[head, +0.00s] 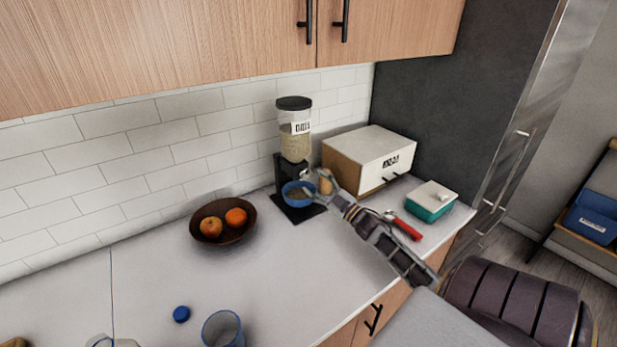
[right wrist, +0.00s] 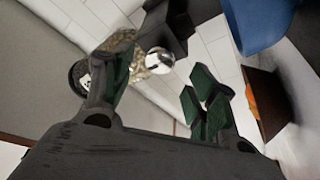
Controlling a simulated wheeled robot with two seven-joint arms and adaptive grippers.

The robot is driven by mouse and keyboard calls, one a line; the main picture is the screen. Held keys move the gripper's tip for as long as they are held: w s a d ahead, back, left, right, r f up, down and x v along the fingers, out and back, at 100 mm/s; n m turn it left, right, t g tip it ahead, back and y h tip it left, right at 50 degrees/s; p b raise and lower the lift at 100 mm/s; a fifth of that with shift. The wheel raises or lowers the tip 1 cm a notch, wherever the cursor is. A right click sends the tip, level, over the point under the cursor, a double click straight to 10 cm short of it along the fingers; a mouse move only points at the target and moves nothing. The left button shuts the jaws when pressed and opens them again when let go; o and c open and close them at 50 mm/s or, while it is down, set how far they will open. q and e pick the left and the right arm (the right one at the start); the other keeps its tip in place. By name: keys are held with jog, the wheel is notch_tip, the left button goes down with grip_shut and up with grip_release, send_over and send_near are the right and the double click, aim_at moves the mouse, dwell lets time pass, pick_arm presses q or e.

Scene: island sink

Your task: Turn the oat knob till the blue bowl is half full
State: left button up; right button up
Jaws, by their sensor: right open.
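The oat dispenser (head: 295,145) stands against the tiled wall, with a clear hopper of pale oats, a black lid and a black stand. In the right wrist view its silver round knob (right wrist: 160,61) shows between my open fingers. The blue bowl (head: 299,200) sits on the dispenser's base under the spout; a greyish-brown content shows inside, its level hard to judge. The bowl's blue side also shows in the right wrist view (right wrist: 262,22). My right gripper (head: 313,183) is open at the dispenser's front right, around or just short of the knob. My left gripper is not in view.
A wooden bowl (head: 222,236) with fruit stands left of the dispenser. A white-fronted box (head: 388,163), a red-handled tool (head: 406,229) and a teal and white container (head: 430,203) lie to the right. A blue cap (head: 181,314) and a glass (head: 222,328) are in front.

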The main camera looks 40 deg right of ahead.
aim_at(307, 175)
jog(key=shift+x, duration=2.1)
jog(key=shift+c, duration=0.5)
jog(key=c, duration=0.9)
